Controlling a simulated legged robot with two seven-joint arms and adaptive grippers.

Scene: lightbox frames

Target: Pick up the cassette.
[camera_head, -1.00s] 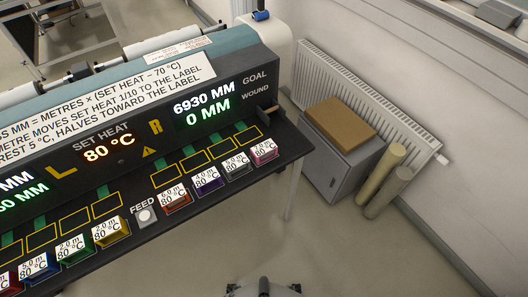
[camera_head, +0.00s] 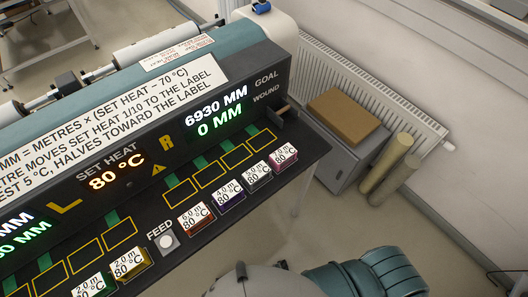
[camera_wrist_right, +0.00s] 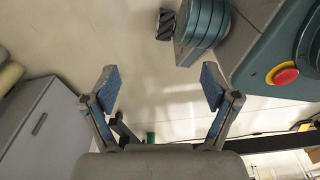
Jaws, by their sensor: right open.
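Several small cassettes with white labels stand in a row on the machine's dark front shelf in the head view. Right of the feed button are a red-brown cassette (camera_head: 194,218), a purple one (camera_head: 229,196), a grey one (camera_head: 257,176) and a pink one (camera_head: 284,156). Left of it are a yellow cassette (camera_head: 131,264) and a green one (camera_head: 92,286), partly cut off below. Their labels read 80 °C. My right gripper (camera_wrist_right: 160,86) is open and empty in the right wrist view, above bare floor, with no cassette between its fingers. My left gripper is not in view.
The white feed button (camera_head: 167,241) splits the cassette row. Yellow-outlined slots lie behind the cassettes. A grey cabinet (camera_head: 342,150), rolls (camera_head: 388,165) and a radiator stand right. A red button (camera_wrist_right: 285,76) shows in the wrist view.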

